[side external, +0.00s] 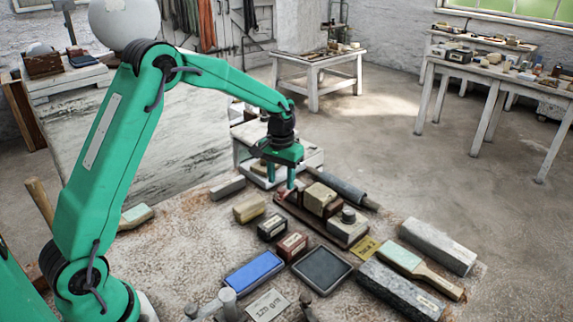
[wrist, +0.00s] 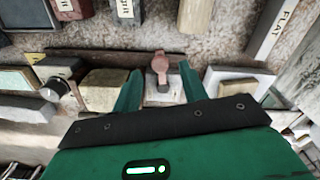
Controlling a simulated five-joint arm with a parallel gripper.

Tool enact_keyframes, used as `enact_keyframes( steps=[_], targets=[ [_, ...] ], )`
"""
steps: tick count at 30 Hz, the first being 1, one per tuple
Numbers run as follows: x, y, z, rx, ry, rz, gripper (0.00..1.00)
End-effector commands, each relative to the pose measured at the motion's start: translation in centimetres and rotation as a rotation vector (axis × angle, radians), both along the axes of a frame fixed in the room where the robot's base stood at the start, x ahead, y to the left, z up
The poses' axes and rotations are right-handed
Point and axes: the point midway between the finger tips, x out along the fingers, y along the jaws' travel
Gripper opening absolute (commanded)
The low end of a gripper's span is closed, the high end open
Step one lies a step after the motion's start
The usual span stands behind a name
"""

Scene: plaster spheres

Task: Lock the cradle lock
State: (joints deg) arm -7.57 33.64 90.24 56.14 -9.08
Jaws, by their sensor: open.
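My gripper (side external: 288,181) is over the far end of a long dark reddish wooden base (side external: 294,211) on the work surface. In the wrist view my gripper (wrist: 161,76) is open. Its green fingers are on either side of what looks like the cradle lock, a pinkish-red lever (wrist: 160,59) with a grey round piece at its near end. A pale plate with small markings (wrist: 162,98) is under it. No contact between fingers and lever is clear.
A yellowish block (side external: 322,194) and a grey block with a dark knob (side external: 346,231) sit along the base. A dark cylinder (side external: 343,187) lies behind it. A blue slab (side external: 254,272), a dark slab (side external: 322,269) and several small blocks lie in front.

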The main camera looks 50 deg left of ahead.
Motion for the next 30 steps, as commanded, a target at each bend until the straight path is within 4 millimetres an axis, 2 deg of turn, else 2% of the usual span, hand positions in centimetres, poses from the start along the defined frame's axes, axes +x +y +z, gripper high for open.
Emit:
enact_keyframes(
  steps=[6,17,20,24,30],
  targets=[
    [0.0,0.0,-1.9,0.000,0.001,0.000,0.43],
    [0.0,0.0,-2.4,0.000,0.000,0.000,0.43],
    [0.0,0.0,-2.4,0.000,0.000,0.000,0.27],
    [0.0,0.0,-2.4,0.000,0.000,0.000,0.00],
    [0.0,0.0,-2.3,0.000,0.000,0.003,0.00]
  ],
)
